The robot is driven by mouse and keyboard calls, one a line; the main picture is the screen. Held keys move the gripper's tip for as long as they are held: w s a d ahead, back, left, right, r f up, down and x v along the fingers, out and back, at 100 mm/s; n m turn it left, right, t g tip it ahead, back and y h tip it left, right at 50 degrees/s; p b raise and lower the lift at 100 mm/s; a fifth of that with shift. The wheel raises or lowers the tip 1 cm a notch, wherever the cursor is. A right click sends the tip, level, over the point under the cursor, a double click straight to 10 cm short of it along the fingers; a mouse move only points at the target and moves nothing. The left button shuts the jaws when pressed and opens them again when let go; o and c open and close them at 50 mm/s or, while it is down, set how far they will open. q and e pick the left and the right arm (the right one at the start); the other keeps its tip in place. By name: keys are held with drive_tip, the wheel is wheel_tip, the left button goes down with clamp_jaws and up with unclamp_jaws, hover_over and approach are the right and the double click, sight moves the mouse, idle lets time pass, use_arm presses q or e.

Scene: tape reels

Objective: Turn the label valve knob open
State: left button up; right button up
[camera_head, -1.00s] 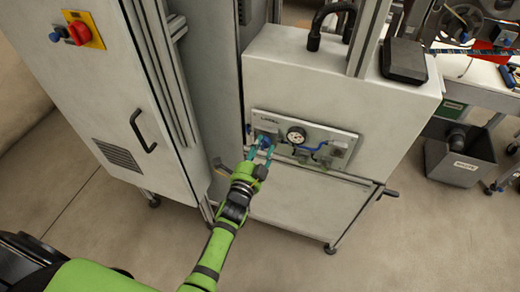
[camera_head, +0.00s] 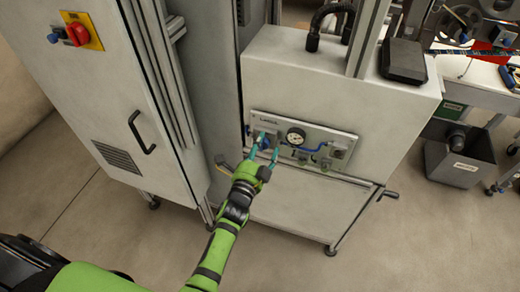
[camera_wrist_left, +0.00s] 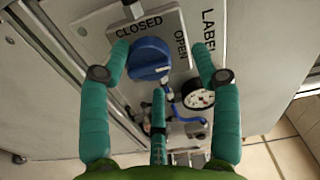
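The blue label valve knob (camera_wrist_left: 148,55) sits on a plate marked CLOSED and OPEN in the left wrist view. Its grip bar lies roughly level in that picture, and I cannot tell its exact setting. In the head view the knob (camera_head: 263,139) is at the left end of the panel, partly hidden by my fingers. My left gripper (camera_head: 264,152) is open, with its teal fingers spread in front of the panel. In the left wrist view the gripper (camera_wrist_left: 160,50) has the knob between its fingers, nearer the left one; contact is unclear. My right gripper is out of view.
A round gauge (camera_head: 296,136) and blue tubing are right of the knob on the panel (camera_head: 345,137). A tall cabinet (camera_head: 85,110) with a black handle stands at left. A grey bin (camera_head: 460,160) stands at right. Open floor lies in front.

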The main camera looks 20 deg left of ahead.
use_arm(q)
drive_tip(key=shift+s+f, duration=0.1)
drive_tip(key=shift+f, duration=0.1)
drive_tip(key=shift+s+a+f, duration=0.15)
drive_tip(key=shift+s, duration=0.25)
drive_tip(key=s, duration=0.6)
drive_tip(key=shift+s, duration=0.35)
drive_tip(key=s+d+f+n+g, duration=0.1)
drive_tip(key=s+f+n+g, duration=0.4)
drive_tip(key=f, duration=0.8)
drive_tip(key=s+f+n+g, duration=0.25)
drive_tip(key=s+f, duration=0.55)
drive_tip(key=f, duration=0.6)
drive_tip(key=s+a+f+n+g, duration=0.2)
drive_tip(key=s+f+g, duration=0.1)
drive_tip(key=s, duration=0.6)
drive_tip(key=s+a+f+n+g, duration=0.2)
drive_tip(key=s+f, duration=0.4)
drive_tip(key=s, duration=0.3)
drive_tip(key=s+a+f+n+g, duration=0.2)
drive_tip(key=s+a+f+g, duration=0.1)
drive_tip(key=s, duration=0.6)
wheel_tip(320, 180, down, 2)
drive_tip(key=shift+a+f+g+y, duration=0.15)
drive_tip(key=shift+a+g+y, duration=0.15)
drive_tip(key=shift+g, duration=0.55)
